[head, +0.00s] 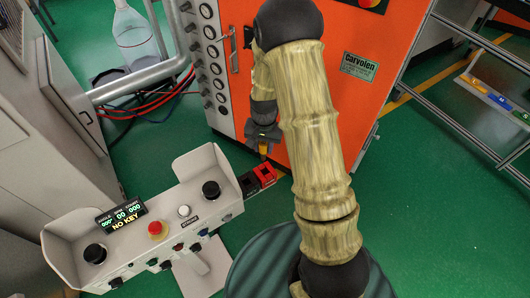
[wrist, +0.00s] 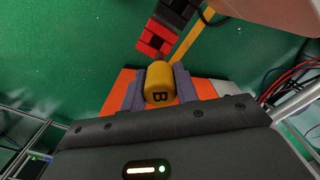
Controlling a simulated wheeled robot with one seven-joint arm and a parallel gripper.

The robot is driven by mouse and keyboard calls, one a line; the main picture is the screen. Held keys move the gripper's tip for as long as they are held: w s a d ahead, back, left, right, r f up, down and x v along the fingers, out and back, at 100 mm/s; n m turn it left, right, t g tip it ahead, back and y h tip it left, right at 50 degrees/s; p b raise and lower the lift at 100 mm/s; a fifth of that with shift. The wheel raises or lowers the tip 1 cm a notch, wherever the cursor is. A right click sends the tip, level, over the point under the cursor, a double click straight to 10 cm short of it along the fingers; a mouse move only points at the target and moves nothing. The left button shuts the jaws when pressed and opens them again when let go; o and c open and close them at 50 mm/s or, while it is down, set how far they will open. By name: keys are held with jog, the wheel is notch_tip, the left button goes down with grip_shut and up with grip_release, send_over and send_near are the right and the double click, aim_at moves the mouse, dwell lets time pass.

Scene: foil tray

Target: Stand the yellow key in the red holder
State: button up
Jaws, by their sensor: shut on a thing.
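My gripper (head: 263,142) hangs at the right end of the control console. It is shut on the yellow key (wrist: 158,83), whose rounded head marked "B" shows between the two fingers in the wrist view. In the head view a little of the yellow key (head: 263,151) shows below the fingers. The red holder (head: 265,174) is fixed beside a black holder at the console's right end, just below the key in the picture. In the wrist view the red holder (wrist: 151,42) lies beyond the key. I cannot tell whether the key touches it.
The grey console (head: 190,228) has knobs, a red button and a display (head: 122,215) reading "NO KEY". An orange cabinet (head: 350,110) stands behind my arm. A black holder (head: 250,184) adjoins the red one. Green floor is clear at the right.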

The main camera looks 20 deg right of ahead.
aim_at(265, 154)
jog(key=f, duration=0.1)
jog(key=f+m, duration=0.1)
jog(key=f, duration=0.1)
jog(key=shift+s+d+f, duration=0.2)
jog(key=shift+f, duration=0.05)
jog(key=shift+f, duration=0.15)
jog(key=shift+f+b, duration=1.1)
jog(key=shift+f, duration=0.05)
jog(key=shift+f+b, duration=1.6)
jog(key=shift+f, duration=0.6)
jog(key=o, duration=1.1)
jog(key=shift+c, duration=0.2)
jog(key=shift+r, duration=0.1)
